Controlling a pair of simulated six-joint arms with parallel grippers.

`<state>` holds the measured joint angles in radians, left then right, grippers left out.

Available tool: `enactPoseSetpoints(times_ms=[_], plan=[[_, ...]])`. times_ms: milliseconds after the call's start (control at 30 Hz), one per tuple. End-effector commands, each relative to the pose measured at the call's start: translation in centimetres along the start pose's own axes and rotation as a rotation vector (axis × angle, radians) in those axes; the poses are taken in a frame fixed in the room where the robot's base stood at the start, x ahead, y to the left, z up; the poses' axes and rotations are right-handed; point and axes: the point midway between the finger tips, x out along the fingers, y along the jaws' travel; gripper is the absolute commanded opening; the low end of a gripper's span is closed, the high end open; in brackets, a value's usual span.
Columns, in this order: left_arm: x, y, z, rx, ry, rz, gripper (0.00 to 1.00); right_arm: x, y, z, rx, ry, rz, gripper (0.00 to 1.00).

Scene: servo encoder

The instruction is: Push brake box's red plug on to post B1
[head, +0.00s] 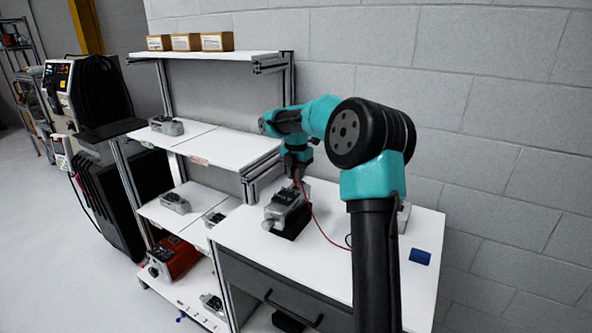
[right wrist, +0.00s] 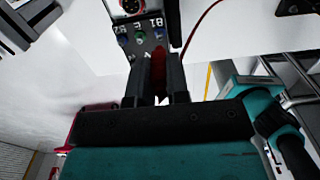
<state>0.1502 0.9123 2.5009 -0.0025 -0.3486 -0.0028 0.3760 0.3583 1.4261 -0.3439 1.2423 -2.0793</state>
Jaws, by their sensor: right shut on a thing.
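My right gripper (head: 297,179) reaches down to the grey-and-black unit on the bench (head: 289,212). In the right wrist view it is shut on the red plug (right wrist: 159,68), which sits upright between the two dark fingers. The plug is just below a dark panel (right wrist: 139,24) with a row of coloured posts and a white "B1" label (right wrist: 156,22). A red lead (head: 315,213) runs from the gripper down onto the bench. My left gripper is not in view.
The white bench top (head: 405,285) is mostly clear. A blue item (head: 420,257) lies at its right. White shelves (head: 225,148) with several grey units stand left of the bench, and a block wall is behind it.

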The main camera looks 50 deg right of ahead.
Motion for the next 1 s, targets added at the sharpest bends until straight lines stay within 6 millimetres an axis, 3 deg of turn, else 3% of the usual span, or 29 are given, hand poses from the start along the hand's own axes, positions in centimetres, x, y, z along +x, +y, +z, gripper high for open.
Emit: enactPoseSetpoints(times_ms=[500, 1000], plan=[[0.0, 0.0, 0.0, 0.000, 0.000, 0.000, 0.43, 2.7, 0.0, 0.0, 0.000, 0.001, -0.001, 0.00], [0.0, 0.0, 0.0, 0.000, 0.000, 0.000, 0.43, 3.1, 0.0, 0.0, 0.000, 0.000, 0.000, 0.00]])
